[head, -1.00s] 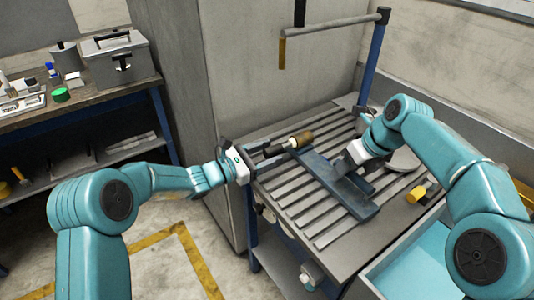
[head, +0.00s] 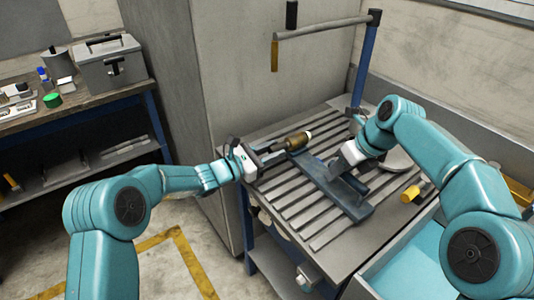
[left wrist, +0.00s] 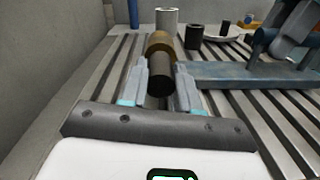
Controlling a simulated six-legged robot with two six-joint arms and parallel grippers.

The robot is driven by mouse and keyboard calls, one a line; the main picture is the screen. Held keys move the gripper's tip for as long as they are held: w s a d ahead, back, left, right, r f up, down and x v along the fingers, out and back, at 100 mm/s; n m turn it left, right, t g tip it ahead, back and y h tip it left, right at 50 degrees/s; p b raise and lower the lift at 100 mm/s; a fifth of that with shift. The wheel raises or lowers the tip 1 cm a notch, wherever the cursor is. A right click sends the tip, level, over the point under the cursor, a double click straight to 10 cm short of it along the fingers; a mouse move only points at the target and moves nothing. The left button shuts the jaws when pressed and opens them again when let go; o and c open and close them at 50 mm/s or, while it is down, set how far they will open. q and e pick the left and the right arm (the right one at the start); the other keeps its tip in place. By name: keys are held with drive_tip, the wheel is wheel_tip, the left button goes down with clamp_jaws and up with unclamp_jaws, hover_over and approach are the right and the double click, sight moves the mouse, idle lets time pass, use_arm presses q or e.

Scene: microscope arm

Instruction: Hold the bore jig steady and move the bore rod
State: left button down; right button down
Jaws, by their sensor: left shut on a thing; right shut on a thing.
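The bore jig (head: 345,203) is a blue-grey bar fixture lying on the slotted table. It also shows at the right in the left wrist view (left wrist: 225,75). My right gripper (head: 338,170) is shut on the jig's raised part; its fingertips are mostly hidden. The bore rod (head: 296,142) has a brass-brown section, which shows behind a dark near end in the left wrist view (left wrist: 160,47). My left gripper (head: 279,151) is shut on the rod's near end, beside the jig's far left end. Whether rod and jig touch is unclear.
The slotted metal table (head: 290,204) has bare slats left of the jig. A blue post (head: 367,62) and rail stand behind. A grey cabinet (head: 215,110) stands at the left.

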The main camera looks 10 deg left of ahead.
drive_tip(key=shift+a+r, duration=0.1)
use_arm(q)
drive_tip(key=c, duration=0.8)
unclamp_jaws()
drive_tip(key=shift+s, duration=0.1)
drive_tip(key=v, duration=1.2)
use_arm(e)
drive_tip(key=c, duration=0.8)
unclamp_jaws()
